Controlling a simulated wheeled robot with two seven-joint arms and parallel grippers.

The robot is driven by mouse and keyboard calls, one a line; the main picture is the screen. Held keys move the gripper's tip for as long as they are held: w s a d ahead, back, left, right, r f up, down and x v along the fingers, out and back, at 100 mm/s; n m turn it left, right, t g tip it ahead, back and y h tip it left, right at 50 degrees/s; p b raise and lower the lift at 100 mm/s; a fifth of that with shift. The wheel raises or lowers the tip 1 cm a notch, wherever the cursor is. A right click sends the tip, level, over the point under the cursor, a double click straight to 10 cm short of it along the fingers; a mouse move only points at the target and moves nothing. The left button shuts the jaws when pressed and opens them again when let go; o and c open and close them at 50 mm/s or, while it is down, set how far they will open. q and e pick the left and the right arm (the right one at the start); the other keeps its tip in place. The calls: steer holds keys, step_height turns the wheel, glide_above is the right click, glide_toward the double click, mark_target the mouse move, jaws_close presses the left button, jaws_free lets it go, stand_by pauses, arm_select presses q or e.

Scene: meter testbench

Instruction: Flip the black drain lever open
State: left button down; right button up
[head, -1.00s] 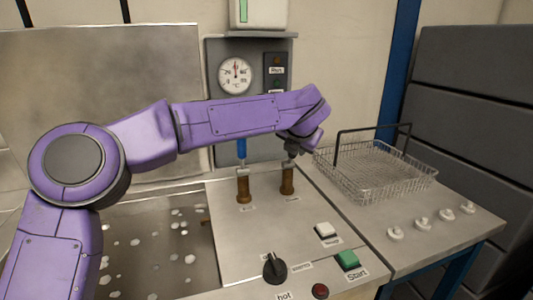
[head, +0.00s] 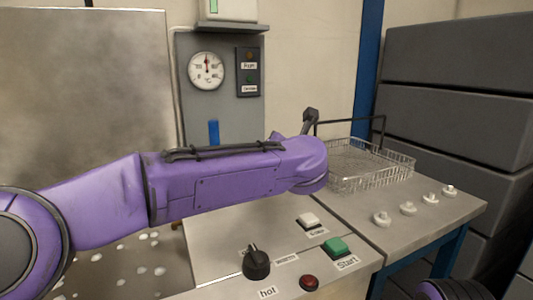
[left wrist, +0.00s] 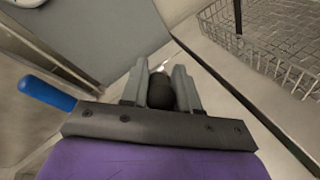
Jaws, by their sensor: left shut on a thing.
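The black drain lever (left wrist: 160,92) shows in the left wrist view as a dark rounded end between the two grey fingers. My left gripper (left wrist: 161,85) is shut on it. In the head view my left forearm crosses the bench and hides the brown valve bodies and most of the lever area. A small dark part sticks up past my wrist there; I cannot tell whether it is lever or gripper.
A blue lever (left wrist: 45,92) stands left of the gripper; it also shows in the head view (head: 214,132). A wire basket (head: 370,168) is at the right. The black knob (head: 257,263), white button (head: 308,220) and green Start button (head: 336,246) are in front.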

arm_select(q)
steer(key=shift+d+f, duration=0.1)
steer(key=c, duration=0.9)
jaws_free()
steer(key=shift+s, duration=0.1)
steer(key=v, duration=1)
steer(key=shift+s+b, duration=0.2)
steer(key=shift+b, duration=0.1)
